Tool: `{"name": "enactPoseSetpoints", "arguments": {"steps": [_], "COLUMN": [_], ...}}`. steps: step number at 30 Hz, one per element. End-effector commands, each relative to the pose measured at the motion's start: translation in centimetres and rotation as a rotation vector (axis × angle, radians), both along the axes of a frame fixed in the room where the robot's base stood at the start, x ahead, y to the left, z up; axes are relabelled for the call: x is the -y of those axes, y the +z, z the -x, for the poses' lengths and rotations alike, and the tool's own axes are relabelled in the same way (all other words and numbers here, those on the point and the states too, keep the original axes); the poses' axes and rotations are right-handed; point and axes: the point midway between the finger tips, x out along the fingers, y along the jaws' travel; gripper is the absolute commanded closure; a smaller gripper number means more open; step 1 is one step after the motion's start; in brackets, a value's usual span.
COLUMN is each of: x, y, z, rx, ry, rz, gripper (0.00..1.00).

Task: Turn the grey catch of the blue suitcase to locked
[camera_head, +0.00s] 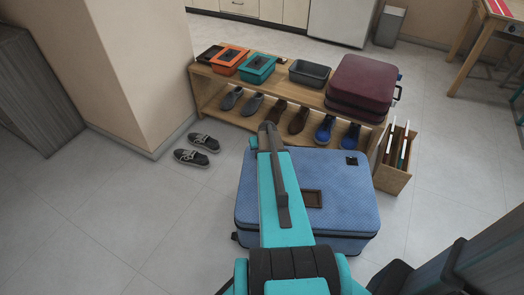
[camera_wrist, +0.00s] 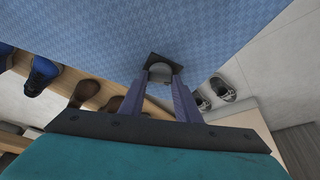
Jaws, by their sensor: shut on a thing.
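The blue suitcase (camera_head: 345,200) lies flat on the floor in front of the bench, and its blue lid (camera_wrist: 160,30) fills the top of the wrist view. The grey catch (camera_wrist: 160,68) sits on a dark plate near the suitcase edge. My gripper (camera_wrist: 160,78) has its two fingers on either side of the catch and is shut on it. Whether the catch stands at locked cannot be told. In the head view my arm hides the catch and the fingers. A second dark fitting (camera_head: 351,160) shows near the lid's far right corner.
A wooden bench (camera_head: 222,88) stands behind the suitcase, with shoes beneath, boxes and a maroon suitcase (camera_head: 362,84) on top. A wooden file box (camera_head: 393,178) stands close at the right. Grey shoes (camera_head: 192,157) lie on the left floor, which is otherwise clear.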

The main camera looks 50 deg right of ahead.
Motion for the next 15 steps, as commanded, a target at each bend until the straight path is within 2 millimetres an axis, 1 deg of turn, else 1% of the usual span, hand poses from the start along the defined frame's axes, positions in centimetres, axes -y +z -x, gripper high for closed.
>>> {"name": "enactPoseSetpoints", "arguments": {"steps": [9,15], "x": [-0.19,-0.18], "y": [0.03,0.01], "z": [-0.13,-0.14], "rx": [-0.001,-0.001], "ry": [-0.182,-0.272], "rz": [0.001,0.000], "gripper": [0.93,0.93]}}
